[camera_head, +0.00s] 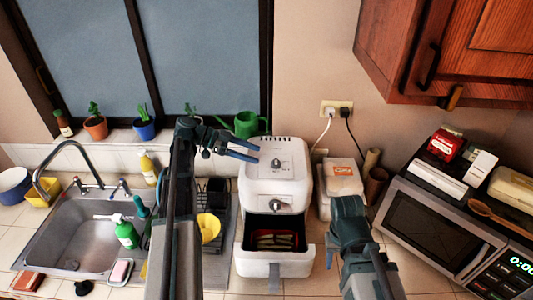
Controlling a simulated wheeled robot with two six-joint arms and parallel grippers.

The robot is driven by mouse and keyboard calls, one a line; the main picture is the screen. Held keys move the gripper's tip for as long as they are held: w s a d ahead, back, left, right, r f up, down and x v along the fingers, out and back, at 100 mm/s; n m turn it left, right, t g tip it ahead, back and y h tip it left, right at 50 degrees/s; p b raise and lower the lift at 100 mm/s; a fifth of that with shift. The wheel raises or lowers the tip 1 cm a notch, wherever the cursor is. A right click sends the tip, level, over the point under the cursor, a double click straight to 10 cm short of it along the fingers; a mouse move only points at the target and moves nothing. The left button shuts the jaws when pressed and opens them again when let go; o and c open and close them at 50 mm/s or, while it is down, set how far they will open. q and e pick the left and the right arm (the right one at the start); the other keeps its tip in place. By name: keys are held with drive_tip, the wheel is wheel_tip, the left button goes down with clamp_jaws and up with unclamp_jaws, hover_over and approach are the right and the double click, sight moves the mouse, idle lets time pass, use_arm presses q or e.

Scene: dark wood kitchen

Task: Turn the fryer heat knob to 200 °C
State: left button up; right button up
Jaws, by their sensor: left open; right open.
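The white fryer (291,185) stands on the counter with its drawer (275,261) pulled out, holding several pale strips of food (276,240). One small knob (277,163) is on its sloped top and another (276,205) on its front. The dial markings are too small to read, and I cannot tell which is the heat knob. My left gripper (258,152) is open and empty, its fingertips pointing right, just left of the top knob and apart from it in the picture. My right gripper (348,203) is open, to the right of the fryer; its fingertips are hard to make out.
A white container with an orange label (344,177) stands right of the fryer, and a microwave (440,230) further right. A dish rack (217,195) and sink (85,240) lie left. A green watering can (246,124) stands behind the fryer. Two plugs sit in the wall outlet (337,107).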

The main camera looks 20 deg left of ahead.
use_arm(q)
drive_tip(key=p+v, duration=0.1)
drive_tip(key=v, duration=0.3)
drive_tip(key=shift+s+a, duration=0.15)
drive_tip(key=shift+a, duration=0.15)
